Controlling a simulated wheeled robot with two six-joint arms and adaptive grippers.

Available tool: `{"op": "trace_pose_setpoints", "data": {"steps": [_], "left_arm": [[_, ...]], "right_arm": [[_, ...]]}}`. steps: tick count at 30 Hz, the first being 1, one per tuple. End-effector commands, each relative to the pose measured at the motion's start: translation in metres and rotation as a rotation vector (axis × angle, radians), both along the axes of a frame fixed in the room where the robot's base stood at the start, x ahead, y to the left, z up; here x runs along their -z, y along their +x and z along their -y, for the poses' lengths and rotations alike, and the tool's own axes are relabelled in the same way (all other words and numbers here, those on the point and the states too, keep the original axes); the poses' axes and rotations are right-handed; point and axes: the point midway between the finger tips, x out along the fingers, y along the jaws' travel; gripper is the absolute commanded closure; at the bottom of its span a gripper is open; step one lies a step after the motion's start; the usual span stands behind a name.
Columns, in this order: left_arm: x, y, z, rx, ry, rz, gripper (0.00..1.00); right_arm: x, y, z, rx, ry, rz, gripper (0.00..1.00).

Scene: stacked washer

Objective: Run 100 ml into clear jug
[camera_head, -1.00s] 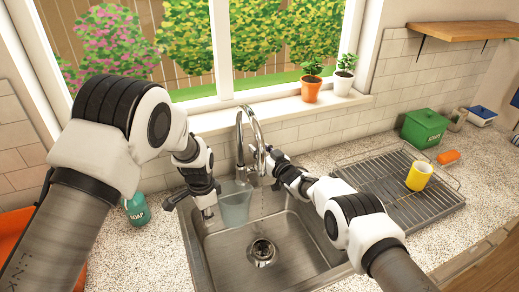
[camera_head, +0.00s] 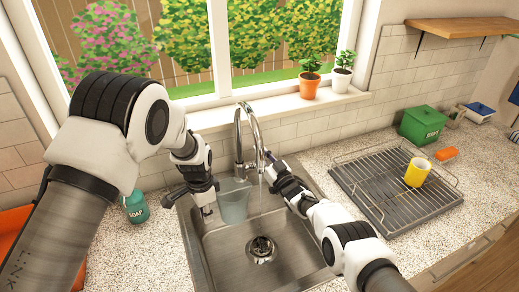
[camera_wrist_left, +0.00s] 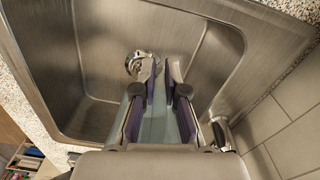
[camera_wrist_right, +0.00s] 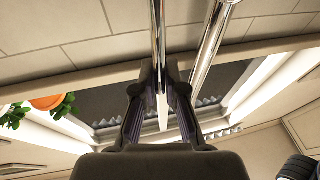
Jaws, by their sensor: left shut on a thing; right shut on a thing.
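The clear jug (camera_head: 234,205) stands at the sink's back left corner, below and beside the chrome tap (camera_head: 239,140). My left gripper (camera_head: 208,212) is shut on the jug from its left side; the left wrist view (camera_wrist_left: 163,75) shows clear jug wall (camera_wrist_left: 158,127) between its fingers. My right gripper (camera_head: 268,160) is shut on a thin part of the tap, apparently its lever, beside the spout; it shows in the right wrist view (camera_wrist_right: 162,78). A thin pale stream seems to hang below the spout, near the jug's right side. The water level in the jug cannot be read.
The steel sink (camera_head: 225,250) has its drain (camera_head: 262,249) open in the middle. A green soap bottle (camera_head: 136,207) stands left of it. A drying rack (camera_head: 385,205) with a yellow mug (camera_head: 417,173) is at right. A green tin (camera_head: 422,126) stands behind.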

Motion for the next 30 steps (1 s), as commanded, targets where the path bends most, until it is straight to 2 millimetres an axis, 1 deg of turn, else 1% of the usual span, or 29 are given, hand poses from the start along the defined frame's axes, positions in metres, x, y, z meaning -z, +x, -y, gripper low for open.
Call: {"op": "trace_pose_setpoints", "data": {"steps": [6, 7, 9, 23, 26, 30], "left_arm": [[0.000, 0.000, 0.000, 0.000, 0.000, 0.000, 1.00], [0.000, 0.000, 0.000, 0.000, 0.000, 0.000, 1.00], [0.000, 0.000, 0.000, 0.000, 0.000, 0.000, 1.00], [0.000, 0.000, 0.000, 0.000, 0.000, 0.000, 1.00], [0.000, 0.000, 0.000, 0.000, 0.000, 0.000, 1.00], [0.000, 0.000, 0.000, 0.000, 0.000, 0.000, 1.00]], "right_arm": [[0.000, 0.000, 0.000, 0.000, -0.001, -0.001, 1.00], [0.000, 0.000, 0.000, 0.000, -0.001, -0.002, 0.86], [0.000, 0.000, 0.000, 0.000, -0.001, -0.002, 0.63], [0.003, -0.003, 0.002, -0.003, -0.002, -0.005, 0.63], [0.006, -0.008, 0.007, -0.004, -0.002, -0.006, 0.63], [0.008, -0.022, 0.016, 0.001, -0.002, -0.007, 0.63]]}}
